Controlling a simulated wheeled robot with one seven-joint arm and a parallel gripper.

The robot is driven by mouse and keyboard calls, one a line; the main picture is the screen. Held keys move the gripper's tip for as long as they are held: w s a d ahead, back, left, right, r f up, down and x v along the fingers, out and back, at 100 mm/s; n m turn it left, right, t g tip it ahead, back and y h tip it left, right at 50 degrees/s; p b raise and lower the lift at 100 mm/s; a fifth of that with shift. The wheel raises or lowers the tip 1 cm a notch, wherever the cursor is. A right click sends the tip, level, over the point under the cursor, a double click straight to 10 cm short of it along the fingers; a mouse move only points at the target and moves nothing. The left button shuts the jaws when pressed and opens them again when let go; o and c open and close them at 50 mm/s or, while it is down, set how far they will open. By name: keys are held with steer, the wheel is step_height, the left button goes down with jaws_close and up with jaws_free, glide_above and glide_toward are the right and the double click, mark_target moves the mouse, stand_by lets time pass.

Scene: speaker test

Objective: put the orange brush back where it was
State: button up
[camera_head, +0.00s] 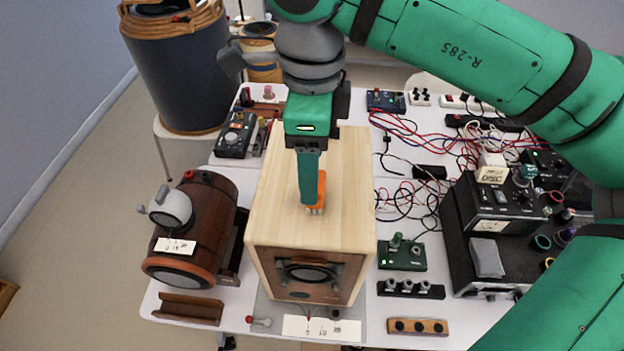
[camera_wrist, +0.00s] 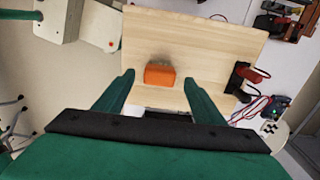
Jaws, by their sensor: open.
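The orange brush (camera_head: 319,192) lies on the pale wooden top of a speaker box (camera_head: 275,205). In the wrist view the orange brush (camera_wrist: 160,75) sits on the same wooden top (camera_wrist: 205,50), between and just beyond the fingertips. My gripper (camera_head: 312,200) points down over the box top, close to the brush, and hides part of it in the head view. In the wrist view my gripper (camera_wrist: 158,80) has its two fingers wide apart with nothing held between them. Whether a finger touches the brush cannot be told.
A brown wooden barrel-shaped device (camera_head: 190,230) stands left of the box. Black instruments (camera_head: 500,220) and tangled red and black cables (camera_head: 420,150) are on the right. A green-knobbed box (camera_head: 402,254) sits right of the speaker. A large dark drum (camera_head: 180,75) stands behind left.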

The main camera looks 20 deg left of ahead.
steer(key=shift+r, duration=2.7)
